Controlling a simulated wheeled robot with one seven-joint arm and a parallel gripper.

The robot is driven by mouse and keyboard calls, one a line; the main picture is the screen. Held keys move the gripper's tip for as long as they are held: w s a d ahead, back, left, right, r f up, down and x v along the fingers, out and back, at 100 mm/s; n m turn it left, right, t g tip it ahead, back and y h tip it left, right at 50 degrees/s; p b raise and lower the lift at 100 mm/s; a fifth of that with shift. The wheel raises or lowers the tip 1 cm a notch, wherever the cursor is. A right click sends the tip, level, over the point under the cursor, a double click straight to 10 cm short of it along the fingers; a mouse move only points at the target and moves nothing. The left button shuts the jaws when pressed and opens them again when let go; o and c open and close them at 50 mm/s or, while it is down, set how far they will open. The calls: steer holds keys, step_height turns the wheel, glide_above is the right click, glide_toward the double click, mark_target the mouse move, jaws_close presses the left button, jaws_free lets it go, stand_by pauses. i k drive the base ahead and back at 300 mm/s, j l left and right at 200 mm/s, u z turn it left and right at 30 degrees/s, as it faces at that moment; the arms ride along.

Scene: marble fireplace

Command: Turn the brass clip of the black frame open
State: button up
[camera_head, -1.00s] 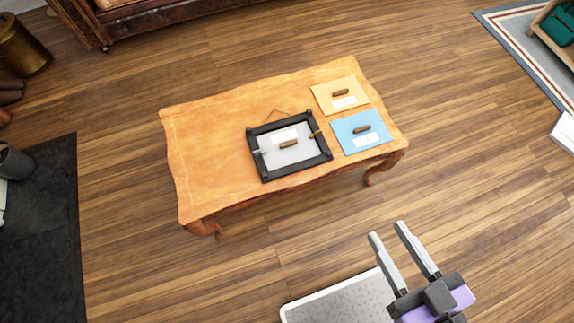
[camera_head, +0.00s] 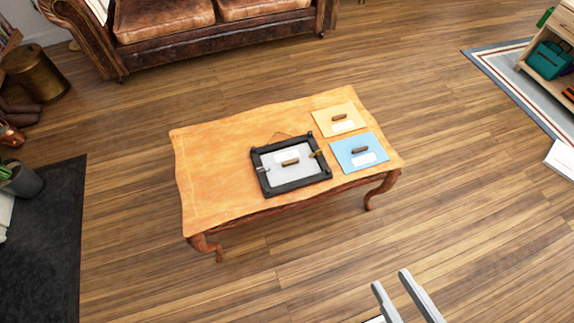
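The black frame (camera_head: 292,189) lies flat on the wooden table (camera_head: 215,165). Its grey back panel carries a brown handle (camera_head: 290,162) and a white label. The brass clip (camera_head: 317,154) sits on the frame's right side and lies across the inner edge. A silver clip (camera_head: 263,169) sits on the left side. My gripper (camera_head: 391,279) is at the bottom right, over the floor, well apart from the table and frame. Its two fingers are spread with nothing between them. The rest of the gripper is cut off by the lower picture edge.
A yellow panel (camera_head: 348,111) and a blue panel (camera_head: 349,148), each with a brown handle and white label, lie right of the frame. A leather sofa (camera_head: 165,22) stands behind. A dark mat (camera_head: 55,240) lies left. Floor around the table is clear.

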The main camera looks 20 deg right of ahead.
mark_target(318, 152)
steer(key=i+j, duration=0.25)
steer(key=i, duration=0.25)
steer(key=i+j, duration=0.25)
steer(key=i, duration=0.2)
steer(key=z, duration=0.05)
